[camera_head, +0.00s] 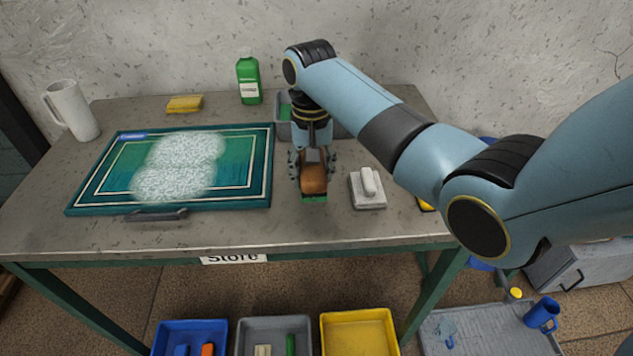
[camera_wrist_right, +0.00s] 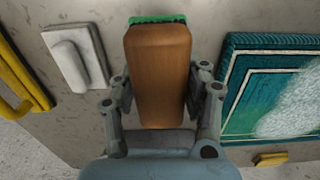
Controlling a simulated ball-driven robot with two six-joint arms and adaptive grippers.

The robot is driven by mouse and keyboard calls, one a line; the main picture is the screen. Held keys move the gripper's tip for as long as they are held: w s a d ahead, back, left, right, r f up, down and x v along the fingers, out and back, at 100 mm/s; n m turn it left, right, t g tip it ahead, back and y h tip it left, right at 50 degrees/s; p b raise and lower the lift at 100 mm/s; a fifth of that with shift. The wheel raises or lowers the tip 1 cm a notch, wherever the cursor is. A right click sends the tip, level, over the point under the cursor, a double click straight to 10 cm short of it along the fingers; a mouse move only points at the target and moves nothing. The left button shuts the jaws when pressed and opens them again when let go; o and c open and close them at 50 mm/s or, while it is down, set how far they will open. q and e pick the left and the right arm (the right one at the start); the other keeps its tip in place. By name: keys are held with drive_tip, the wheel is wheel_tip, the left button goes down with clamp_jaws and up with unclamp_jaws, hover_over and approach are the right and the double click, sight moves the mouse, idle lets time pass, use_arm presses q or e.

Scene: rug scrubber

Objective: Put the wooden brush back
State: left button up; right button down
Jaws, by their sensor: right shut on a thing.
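My right gripper (camera_head: 311,170) is shut on the wooden brush (camera_head: 313,186), which has a brown wooden body and green bristles at its lower edge. In the right wrist view the brush (camera_wrist_right: 158,75) sits between the two fingers (camera_wrist_right: 158,97), its green bristles at the top of the picture. The brush is over the grey table (camera_head: 250,232), just right of the green rug. I cannot tell whether it touches the tabletop. My left gripper is not in view.
The green rug (camera_head: 256,185) with white foam lies left of the brush. A white-handled block (camera_head: 368,190) stands to its right. A grey bin (camera_head: 283,130) is behind my gripper. A green bottle (camera_head: 249,82), yellow sponge (camera_head: 184,104) and white jug (camera_head: 72,110) stand farther back. Blue, grey and yellow trays (camera_head: 360,318) are below.

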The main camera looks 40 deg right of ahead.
drive_tip(key=shift+w+d+f, duration=0.15)
drive_tip(key=shift+d+f, duration=0.25)
wheel_tip(320, 180, down, 4)
drive_tip(key=shift+d+r, duration=0.1)
drive_tip(key=shift+r, duration=0.1)
drive_tip(key=shift+f, duration=0.15)
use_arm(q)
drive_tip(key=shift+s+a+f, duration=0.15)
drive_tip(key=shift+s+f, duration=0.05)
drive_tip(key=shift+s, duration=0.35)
use_arm(e)
drive_tip(key=c, duration=0.8)
unclamp_jaws()
drive_tip(key=shift+f, duration=0.1)
drive_tip(key=shift+c, duration=0.2)
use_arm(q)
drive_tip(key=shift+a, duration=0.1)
use_arm(e)
drive_tip(key=shift+o, duration=1)
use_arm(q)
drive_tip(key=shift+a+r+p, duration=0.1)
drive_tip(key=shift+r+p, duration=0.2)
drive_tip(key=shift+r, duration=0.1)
use_arm(e)
wheel_tip(320, 180, up, 12)
drive_tip(key=shift+r, duration=0.15)
